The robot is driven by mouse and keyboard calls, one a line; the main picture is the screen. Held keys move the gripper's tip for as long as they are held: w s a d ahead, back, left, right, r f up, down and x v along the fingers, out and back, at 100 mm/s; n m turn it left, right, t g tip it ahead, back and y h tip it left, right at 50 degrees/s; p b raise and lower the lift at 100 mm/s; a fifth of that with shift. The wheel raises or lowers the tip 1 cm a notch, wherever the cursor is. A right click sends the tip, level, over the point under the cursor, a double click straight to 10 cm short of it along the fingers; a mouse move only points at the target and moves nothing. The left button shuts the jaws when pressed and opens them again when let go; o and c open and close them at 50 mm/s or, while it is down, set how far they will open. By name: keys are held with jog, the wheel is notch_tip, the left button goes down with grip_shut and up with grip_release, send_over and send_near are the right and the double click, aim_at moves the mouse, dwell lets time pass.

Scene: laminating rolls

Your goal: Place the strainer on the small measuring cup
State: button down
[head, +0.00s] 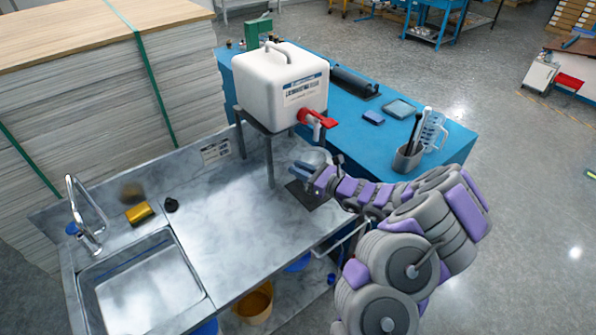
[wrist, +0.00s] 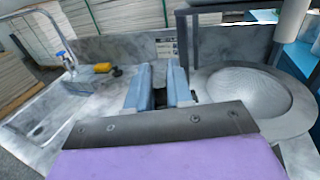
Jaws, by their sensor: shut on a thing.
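The strainer (head: 317,157) is a round, pale metal bowl beside my gripper's fingers, above the steel counter and below the jug's red tap. In the wrist view the strainer (wrist: 262,97) shows as a wide rim with a shallow mesh bowl, just right of the fingers. My gripper (head: 302,172) has blue fingers, shut on the strainer; the grasped part is mostly hidden between the fingers in the wrist view (wrist: 160,80).
A white jug (head: 283,84) with a red tap (head: 318,119) stands on a dark metal stand (head: 269,160). A dark square plate (head: 308,194) lies on the counter below my gripper. A grey tool cup (head: 407,160) is on the blue table. The sink (head: 145,285) is at left; the mid-counter is clear.

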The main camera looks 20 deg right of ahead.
aim_at(311, 163)
jog(key=shift+w+d+f+b, duration=0.3)
jog(key=shift+w+f, duration=0.7)
jog(key=shift+f, duration=0.05)
jog(key=shift+w+d+f+b, duration=0.25)
jog(key=shift+w+f, duration=0.75)
jog(key=c, duration=1)
grip_release()
jog(key=shift+r, duration=0.1)
jog(key=shift+s, duration=0.1)
